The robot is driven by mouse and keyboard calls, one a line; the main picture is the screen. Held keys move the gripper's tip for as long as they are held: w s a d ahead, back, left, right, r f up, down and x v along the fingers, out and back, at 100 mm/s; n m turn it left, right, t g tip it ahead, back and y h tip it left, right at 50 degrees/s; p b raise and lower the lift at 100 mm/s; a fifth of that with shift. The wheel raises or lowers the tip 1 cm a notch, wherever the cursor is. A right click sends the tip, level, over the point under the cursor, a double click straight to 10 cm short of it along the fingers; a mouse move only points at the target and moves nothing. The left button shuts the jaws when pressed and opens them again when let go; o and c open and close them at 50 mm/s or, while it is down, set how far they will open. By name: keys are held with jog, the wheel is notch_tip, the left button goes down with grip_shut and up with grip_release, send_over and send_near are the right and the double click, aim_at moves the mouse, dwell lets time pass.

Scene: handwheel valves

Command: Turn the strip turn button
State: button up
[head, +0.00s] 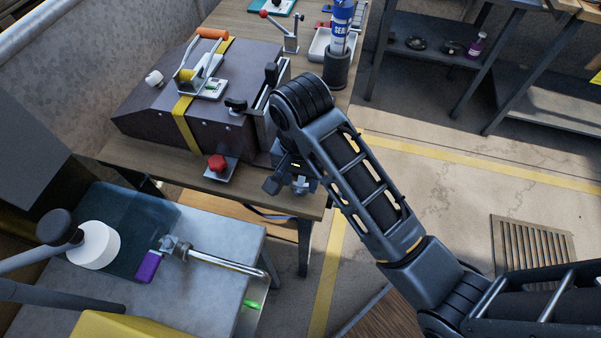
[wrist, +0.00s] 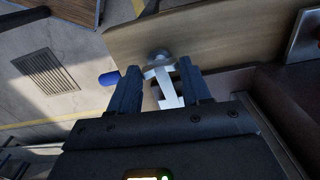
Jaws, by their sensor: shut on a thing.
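The strip turn button (wrist: 166,86) is a pale metal strip with a round head, at the wooden bench edge in the wrist view. My gripper (wrist: 160,70) has a dark finger on either side of it and is shut on it. The exact contact faces are hard to see. In the head view, my gripper (head: 290,182) is at the front right corner of the wooden bench, below my arm. There the button is mostly hidden by my gripper and cannot be made out clearly.
A blue rounded piece (wrist: 109,78) lies just left of my fingers. A red knob on a plate (head: 217,164) and a dark housing with a yellow band (head: 190,125) stand close by on the wooden bench (head: 160,180). A blue tube (head: 341,25) stands behind. Floor at right is open.

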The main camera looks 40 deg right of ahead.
jog(key=o, duration=0.9)
jog(key=shift+r+p, duration=0.95)
jog(key=shift+r, duration=0.05)
jog(key=shift+s+r, duration=0.1)
jog(key=shift+s, duration=0.05)
jog(key=shift+r, duration=0.1)
jog(key=shift+r, duration=0.15)
jog(key=shift+w+a+r+p, duration=0.1)
jog(key=shift+r+p, duration=0.1)
jog(key=shift+r, duration=0.35)
jog(key=shift+w+a+r+p, duration=0.1)
jog(key=shift+r+p, duration=0.05)
jog(key=shift+r, duration=0.35)
jog(key=shift+d+r, duration=0.25)
jog(key=shift+r, duration=0.35)
jog(key=shift+r, duration=0.1)
